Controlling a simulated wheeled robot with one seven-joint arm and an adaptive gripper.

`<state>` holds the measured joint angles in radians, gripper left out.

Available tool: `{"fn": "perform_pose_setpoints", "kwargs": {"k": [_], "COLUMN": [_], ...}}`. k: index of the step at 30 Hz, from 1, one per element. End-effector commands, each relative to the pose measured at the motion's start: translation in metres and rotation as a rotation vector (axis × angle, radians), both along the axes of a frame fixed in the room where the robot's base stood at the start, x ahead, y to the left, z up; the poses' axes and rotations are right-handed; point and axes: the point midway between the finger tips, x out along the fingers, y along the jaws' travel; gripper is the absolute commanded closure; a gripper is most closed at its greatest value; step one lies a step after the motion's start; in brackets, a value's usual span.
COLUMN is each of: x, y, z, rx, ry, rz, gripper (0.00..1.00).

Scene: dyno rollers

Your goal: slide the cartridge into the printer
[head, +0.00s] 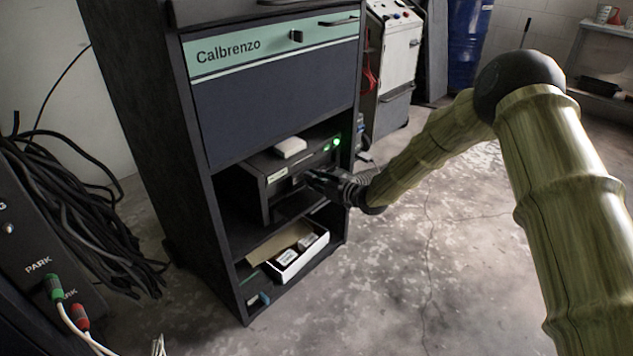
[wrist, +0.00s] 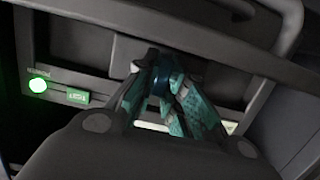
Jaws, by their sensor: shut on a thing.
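The printer (head: 265,185) is a dark box on the middle shelf of the cabinet, with green lights at its right front. My gripper (head: 317,180) is at the printer's front face, reaching in from the right. In the wrist view my gripper (wrist: 165,85) has its teal fingers closed around a small dark piece, apparently the cartridge (wrist: 161,78), mostly hidden by the fingers. Behind them is the printer front (wrist: 75,50), with a lit green light and a small green label. How far the cartridge sits inside the printer cannot be told.
A small white block (head: 290,147) lies on top of the printer. An open carton (head: 318,248) with small packs stands on the shelf below. The cabinet (head: 222,235) side walls and shelves bound the space. Black cables (head: 85,220) hang at the left. The floor at right is clear.

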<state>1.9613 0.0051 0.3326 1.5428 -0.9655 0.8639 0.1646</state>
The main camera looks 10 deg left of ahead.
Motion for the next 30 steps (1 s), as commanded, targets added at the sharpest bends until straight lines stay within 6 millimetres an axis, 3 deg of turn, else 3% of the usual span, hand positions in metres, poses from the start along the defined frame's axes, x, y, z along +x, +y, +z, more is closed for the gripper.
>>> {"fn": "perform_pose_setpoints", "kwargs": {"k": [30], "x": [0.018], "y": [0.024], "z": [0.001], "rx": [0.001], "ry": [-0.002], "rz": [0.0], "gripper": [1.0]}}
